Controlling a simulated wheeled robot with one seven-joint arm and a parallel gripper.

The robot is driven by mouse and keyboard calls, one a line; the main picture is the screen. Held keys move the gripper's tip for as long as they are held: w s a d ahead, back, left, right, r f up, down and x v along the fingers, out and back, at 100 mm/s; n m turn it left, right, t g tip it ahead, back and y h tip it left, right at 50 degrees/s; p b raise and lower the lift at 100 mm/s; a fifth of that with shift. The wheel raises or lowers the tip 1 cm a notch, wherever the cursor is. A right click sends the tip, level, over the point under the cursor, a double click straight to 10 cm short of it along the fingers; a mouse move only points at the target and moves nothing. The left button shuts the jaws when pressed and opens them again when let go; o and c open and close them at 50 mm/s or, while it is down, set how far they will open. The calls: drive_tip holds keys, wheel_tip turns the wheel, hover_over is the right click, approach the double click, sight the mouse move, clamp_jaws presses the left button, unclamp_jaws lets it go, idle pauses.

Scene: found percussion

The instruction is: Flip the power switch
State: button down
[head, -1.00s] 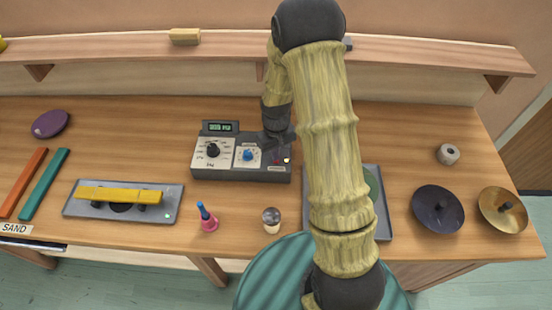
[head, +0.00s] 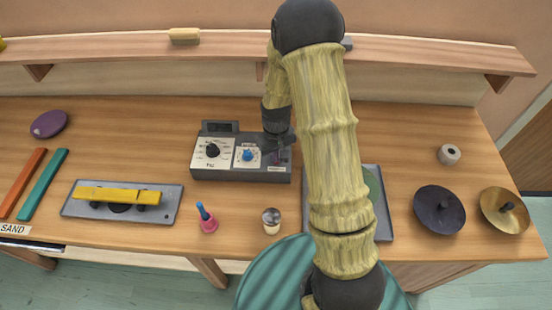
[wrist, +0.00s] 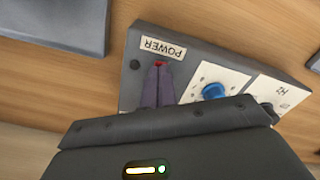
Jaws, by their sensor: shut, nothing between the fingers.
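The grey control box (head: 240,174) stands on the bench and carries two dials, one black (head: 212,150) and one blue (head: 248,155). Its small display (head: 220,127) is dark. In the wrist view the box's POWER label (wrist: 163,48) sits beside a small red switch part (wrist: 160,63). My gripper (wrist: 158,70) is shut and empty, its fingertips right at that red part and hiding most of the switch. Whether they touch it I cannot tell. In the head view my gripper (head: 279,158) is over the right end of the box.
A pink-and-blue hand bell (head: 207,218) and a small shaker-like object (head: 271,220) stand in front of the box. A grey tray (head: 384,222) lies right, partly behind my arm. A yellow bar on a grey base (head: 170,205) lies left. A shelf (head: 120,48) runs behind.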

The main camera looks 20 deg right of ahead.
drive_tip(key=shift+r+p, duration=2.6)
drive_tip(key=shift+r, duration=0.9)
drive_tip(key=s+r+m+t+b, duration=0.2)
drive_tip(key=s+r+b, duration=0.1)
drive_tip(key=s+r, duration=0.9)
drive_tip(key=shift+s+t, duration=0.3)
drive_tip(key=shift+s, duration=0.9)
drive_tip(key=shift+w, duration=0.1)
drive_tip(key=w+f+m+g+b, duration=0.2)
drive_tip(key=w, duration=0.6)
drive_tip(key=w+f+m+g+b, duration=0.1)
drive_tip(key=w+f+m+g, duration=0.1)
drive_tip(key=w, duration=0.6)
drive_tip(key=shift+w+d+f+y+b, duration=0.3)
drive_tip(key=shift+w+d+f+b, duration=0.05)
drive_tip(key=shift+w+d+f, duration=0.1)
